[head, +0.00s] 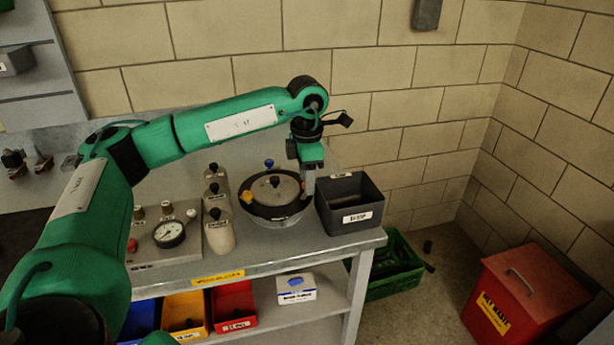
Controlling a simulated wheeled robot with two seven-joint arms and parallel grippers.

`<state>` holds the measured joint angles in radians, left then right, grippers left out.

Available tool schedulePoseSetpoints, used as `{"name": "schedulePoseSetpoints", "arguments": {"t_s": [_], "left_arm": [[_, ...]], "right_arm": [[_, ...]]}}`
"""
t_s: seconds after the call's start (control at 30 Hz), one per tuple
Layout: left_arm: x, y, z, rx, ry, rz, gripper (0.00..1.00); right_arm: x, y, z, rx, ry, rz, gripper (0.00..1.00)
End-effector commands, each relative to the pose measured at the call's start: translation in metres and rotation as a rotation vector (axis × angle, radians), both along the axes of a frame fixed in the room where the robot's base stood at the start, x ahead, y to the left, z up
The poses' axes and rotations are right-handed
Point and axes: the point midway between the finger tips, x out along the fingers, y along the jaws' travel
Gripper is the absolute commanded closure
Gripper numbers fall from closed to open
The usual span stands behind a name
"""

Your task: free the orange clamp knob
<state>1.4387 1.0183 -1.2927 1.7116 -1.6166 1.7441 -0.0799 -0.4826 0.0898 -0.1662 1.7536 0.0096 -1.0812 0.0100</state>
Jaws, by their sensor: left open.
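The orange clamp knob (247,197) sits on the left rim of a round lidded vessel (275,210) on the bench. The vessel has a dark rim, a pale lid with a black centre knob (274,181), and a blue knob (269,163) at its back. My left gripper (308,188) is open and points down at the vessel's right side, between it and a dark bin. It is across the lid from the orange knob. I cannot tell whether its fingers touch the rim. My right gripper is not in view.
A dark labelled bin (350,207) stands right of the vessel. Several pale bottles (217,232) and a gauge panel (170,234) stand to its left. A green crate (388,274) and red box (521,293) are on the floor.

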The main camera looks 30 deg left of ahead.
Motion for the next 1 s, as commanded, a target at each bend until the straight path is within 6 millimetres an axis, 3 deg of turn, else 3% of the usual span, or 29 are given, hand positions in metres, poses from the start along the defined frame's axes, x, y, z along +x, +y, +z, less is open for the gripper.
{"name": "schedulePoseSetpoints", "arguments": {"t_s": [0.03, 0.23, 0.27, 0.9, 0.93, 1.0], "left_arm": [[0.0001, 0.0001, 0.0002, 0.000, 0.000, 0.000, 0.61], [0.0001, 0.0001, 0.0004, 0.000, 0.000, 0.000, 1.00], [0.0001, 0.0001, 0.0004, 0.000, 0.000, 0.000, 1.00], [0.0006, 0.0004, 0.0006, 0.001, -0.001, 0.134, 1.00], [0.0006, 0.0004, 0.0007, 0.001, -0.001, 0.134, 0.75], [0.0006, 0.0004, 0.0007, 0.001, -0.001, 0.134, 0.61]], "right_arm": [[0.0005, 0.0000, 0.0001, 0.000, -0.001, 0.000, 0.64], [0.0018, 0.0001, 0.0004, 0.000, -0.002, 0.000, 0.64], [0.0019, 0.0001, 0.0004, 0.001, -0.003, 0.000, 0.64], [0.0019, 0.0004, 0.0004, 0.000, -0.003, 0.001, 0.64], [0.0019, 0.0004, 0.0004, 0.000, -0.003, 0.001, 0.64], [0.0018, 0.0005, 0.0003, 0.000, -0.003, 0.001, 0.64]]}}
